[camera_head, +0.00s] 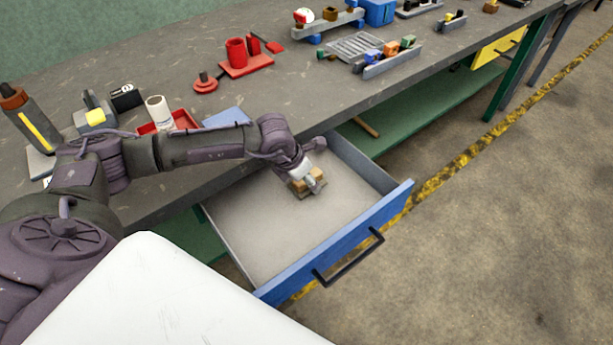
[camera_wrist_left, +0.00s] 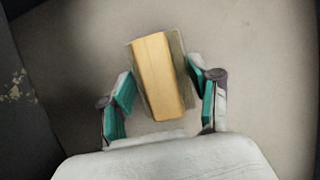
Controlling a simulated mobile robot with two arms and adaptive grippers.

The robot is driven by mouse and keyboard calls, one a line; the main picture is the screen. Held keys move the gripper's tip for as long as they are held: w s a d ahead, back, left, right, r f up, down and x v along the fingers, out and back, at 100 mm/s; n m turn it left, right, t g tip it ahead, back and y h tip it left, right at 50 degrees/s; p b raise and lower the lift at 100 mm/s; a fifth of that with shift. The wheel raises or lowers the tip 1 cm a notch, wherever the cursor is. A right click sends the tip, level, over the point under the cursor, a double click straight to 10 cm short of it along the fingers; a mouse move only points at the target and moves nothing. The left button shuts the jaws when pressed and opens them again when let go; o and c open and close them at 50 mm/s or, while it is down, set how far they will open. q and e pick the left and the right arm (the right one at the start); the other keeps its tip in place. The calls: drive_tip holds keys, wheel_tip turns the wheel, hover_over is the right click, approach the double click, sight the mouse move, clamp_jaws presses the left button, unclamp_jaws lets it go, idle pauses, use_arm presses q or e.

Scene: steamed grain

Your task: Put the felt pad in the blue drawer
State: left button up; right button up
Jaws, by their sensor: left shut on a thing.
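The blue drawer (camera_head: 345,245) is pulled open below the bench top, with its pale inside floor (camera_head: 275,225) showing. My left gripper (camera_head: 308,180) is over the rear part of the drawer, inside its walls. It is shut on the felt pad (camera_head: 300,187), a tan block with a greyish-olive layer under it. In the left wrist view the felt pad (camera_wrist_left: 158,75) sits between the two teal-lined fingers of my left gripper (camera_wrist_left: 160,85), above the pale drawer floor. I cannot tell whether the pad touches the floor. My right gripper is not in view.
The drawer front has a dark handle (camera_head: 348,258). On the grey bench top (camera_head: 330,95) stand a red holder (camera_head: 245,62), a white roll (camera_head: 158,112), a red tray (camera_head: 180,122) and a wire rack (camera_head: 355,47). A yellow drawer (camera_head: 497,48) is at the far right.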

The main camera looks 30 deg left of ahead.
use_arm(q)
drive_tip(key=shift+f, duration=0.2)
drive_tip(key=o, duration=1.2)
drive_tip(key=shift+r, duration=0.1)
drive_tip(key=shift+r, duration=0.25)
drive_tip(key=s+a, duration=0.1)
drive_tip(key=s, duration=0.2)
drive_tip(key=s+a, duration=0.2)
drive_tip(key=s, duration=0.2)
drive_tip(key=s+a, duration=0.1)
drive_tip(key=s, duration=0.2)
drive_tip(key=shift+s+a+r, duration=0.25)
drive_tip(key=shift+s+r, duration=0.1)
drive_tip(key=shift+s, duration=0.05)
drive_tip(key=shift+s+a+r, duration=0.1)
drive_tip(key=shift+s+a, duration=0.05)
drive_tip(key=shift+s, duration=0.25)
